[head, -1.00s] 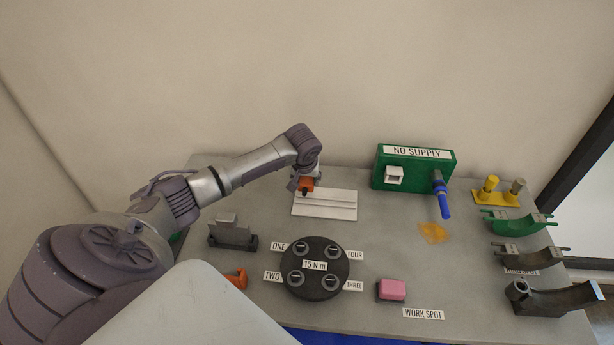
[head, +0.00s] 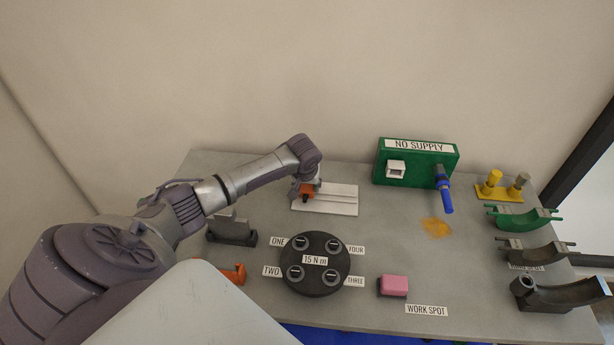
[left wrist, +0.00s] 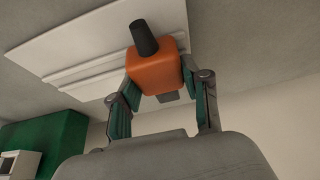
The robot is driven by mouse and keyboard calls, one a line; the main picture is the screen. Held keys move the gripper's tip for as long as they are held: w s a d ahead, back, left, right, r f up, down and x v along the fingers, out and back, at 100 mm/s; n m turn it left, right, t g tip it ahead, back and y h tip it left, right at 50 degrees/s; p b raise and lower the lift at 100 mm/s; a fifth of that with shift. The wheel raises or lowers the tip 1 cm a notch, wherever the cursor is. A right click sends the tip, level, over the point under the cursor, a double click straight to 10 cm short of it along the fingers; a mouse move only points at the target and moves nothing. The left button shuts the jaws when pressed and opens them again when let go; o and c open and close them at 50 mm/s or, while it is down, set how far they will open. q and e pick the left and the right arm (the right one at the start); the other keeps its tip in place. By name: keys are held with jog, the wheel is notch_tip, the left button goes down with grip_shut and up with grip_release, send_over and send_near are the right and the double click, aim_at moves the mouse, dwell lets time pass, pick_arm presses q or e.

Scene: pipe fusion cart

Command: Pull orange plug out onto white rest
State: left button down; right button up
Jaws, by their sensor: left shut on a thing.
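The orange plug (left wrist: 154,70), a block with a black stub, is gripped between the two fingers of my left gripper (left wrist: 160,95) in the left wrist view. In the head view the plug (head: 305,190) shows at the left part of the white rest (head: 338,202), a flat ribbed plate that also shows in the left wrist view (left wrist: 90,50). The plug is over or on the rest; I cannot tell whether it touches. A green box (head: 407,176) marked NO SUPPLY with a white socket (head: 396,169) stands to the right. My right gripper is not in view.
A blue-handled lever (head: 445,195) hangs on the green box's right side. A black disc (head: 314,279) with several studs, a pink block (head: 394,286) and a grey stand (head: 232,232) sit nearer. Green and dark cradles line the right edge.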

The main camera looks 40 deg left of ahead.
pick_arm(q)
jog(key=shift+f, duration=0.4)
jog(key=shift+c, duration=2.3)
grip_release()
jog(key=v, duration=1.2)
jog(key=shift+d, duration=0.1)
